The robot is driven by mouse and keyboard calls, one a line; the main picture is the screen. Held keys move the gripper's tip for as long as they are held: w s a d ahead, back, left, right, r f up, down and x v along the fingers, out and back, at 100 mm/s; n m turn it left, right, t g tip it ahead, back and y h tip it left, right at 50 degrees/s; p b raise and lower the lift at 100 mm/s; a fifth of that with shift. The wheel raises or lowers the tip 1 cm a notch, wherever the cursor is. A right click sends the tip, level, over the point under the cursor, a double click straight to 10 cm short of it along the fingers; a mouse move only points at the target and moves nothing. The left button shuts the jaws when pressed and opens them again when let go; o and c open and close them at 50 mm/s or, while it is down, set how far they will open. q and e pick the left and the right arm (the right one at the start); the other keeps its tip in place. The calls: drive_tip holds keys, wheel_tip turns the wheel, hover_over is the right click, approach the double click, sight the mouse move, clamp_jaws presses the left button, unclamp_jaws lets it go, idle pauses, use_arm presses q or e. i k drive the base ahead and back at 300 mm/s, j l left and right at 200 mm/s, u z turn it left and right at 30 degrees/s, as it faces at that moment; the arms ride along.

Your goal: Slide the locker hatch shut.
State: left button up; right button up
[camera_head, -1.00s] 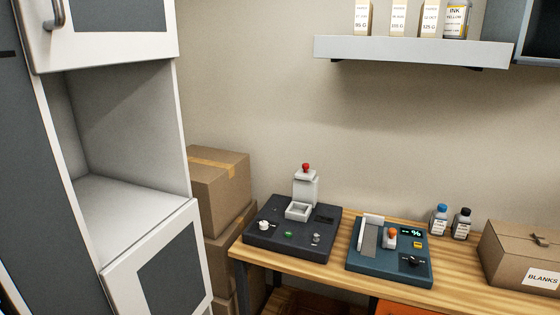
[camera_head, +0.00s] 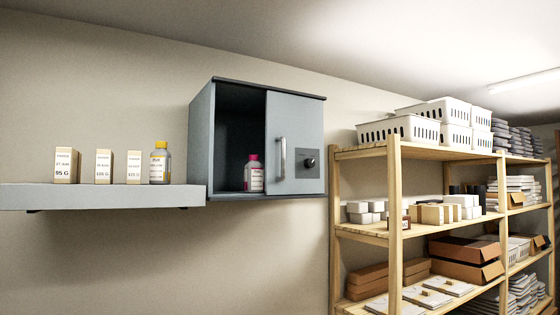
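The locker (camera_head: 202,140) is a grey-blue wall box with dark top and bottom edges. Its sliding hatch (camera_head: 305,135) covers the right half of the front, and the left half stands open. The hatch carries an upright metal handle (camera_head: 283,158) near its left edge and a black knob (camera_head: 310,162) on a dark plate to the right. A bottle with a pink-red cap (camera_head: 253,174) stands inside the locker, beside the hatch's left edge. Neither gripper shows in the view.
A grey wall shelf (camera_head: 100,196) left of the locker holds several small boxes and a yellow-capped ink bottle (camera_head: 159,163). A wooden rack (camera_head: 394,220) with white baskets (camera_head: 415,128), cartons and paper stacks stands to the right. The wall below the locker is bare.

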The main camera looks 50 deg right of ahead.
sight(294, 124)
drive_tip(key=z, duration=1.75)
drive_tip(key=i+l+u, duration=0.1)
drive_tip(key=i+l, duration=0.15)
drive_tip(key=i+l+u, duration=0.1)
drive_tip(key=l, duration=0.25)
drive_tip(key=i+l+u, duration=0.1)
drive_tip(key=i+l, duration=0.25)
drive_tip(key=i+l+u, duration=0.1)
drive_tip(key=l, duration=0.25)
drive_tip(key=i+l+u, duration=0.1)
drive_tip(key=i+l, duration=0.15)
drive_tip(key=l, duration=0.15)
drive_tip(key=i+l+u, duration=0.1)
drive_tip(key=l, duration=0.25)
drive_tip(key=i, duration=0.1)
